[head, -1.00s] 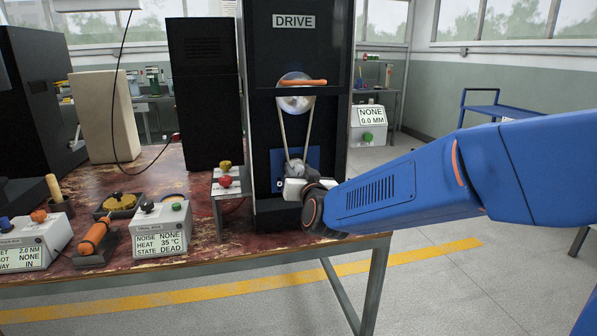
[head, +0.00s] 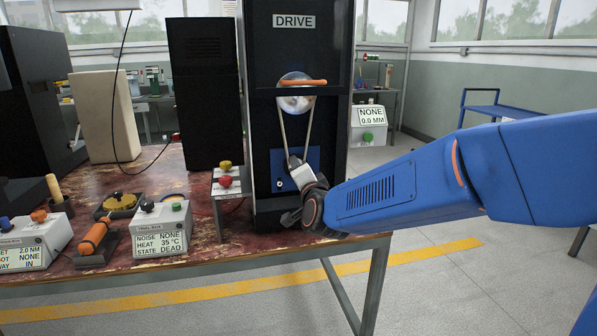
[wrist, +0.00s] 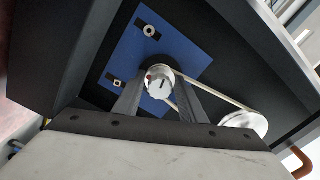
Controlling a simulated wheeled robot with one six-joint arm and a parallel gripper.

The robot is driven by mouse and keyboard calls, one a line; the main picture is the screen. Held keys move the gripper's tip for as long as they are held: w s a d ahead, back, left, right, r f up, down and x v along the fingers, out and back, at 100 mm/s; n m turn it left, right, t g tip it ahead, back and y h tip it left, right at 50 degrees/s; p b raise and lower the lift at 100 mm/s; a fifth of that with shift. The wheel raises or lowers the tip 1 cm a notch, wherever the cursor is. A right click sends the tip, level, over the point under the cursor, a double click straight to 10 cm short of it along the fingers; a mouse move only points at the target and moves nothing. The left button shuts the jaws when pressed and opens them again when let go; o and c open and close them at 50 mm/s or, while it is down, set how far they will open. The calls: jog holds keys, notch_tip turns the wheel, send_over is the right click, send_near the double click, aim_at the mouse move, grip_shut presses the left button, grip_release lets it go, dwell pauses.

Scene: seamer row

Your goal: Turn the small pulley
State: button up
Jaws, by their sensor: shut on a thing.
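The small pulley (wrist: 160,84) is a silvery disc with a dark line on its face, in the middle of the wrist view. My gripper (wrist: 160,100) is shut on it, one dark finger on each side. In the head view my gripper (head: 294,161) is at the lower end of the belt (head: 311,125), and it hides most of the small pulley. The belt runs up to the large silvery pulley (head: 296,103), which also shows in the wrist view (wrist: 244,124). Both pulleys are in the black cabinet labelled DRIVE (head: 294,50).
A blue plate (wrist: 125,45) with two slotted bolts lies behind the small pulley. A small stand with red and yellow knobs (head: 226,182) is left of the cabinet. Grey boxes (head: 160,230) stand on the bench's left.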

jog(key=m, duration=0.5)
jog(key=shift+m, duration=0.3)
jog(key=shift+d, duration=0.1)
dwell(0.3)
jog(key=o, duration=0.8)
jog(key=v, duration=1.7)
jog(key=shift+s, duration=0.15)
jog(key=shift+d, duration=0.15)
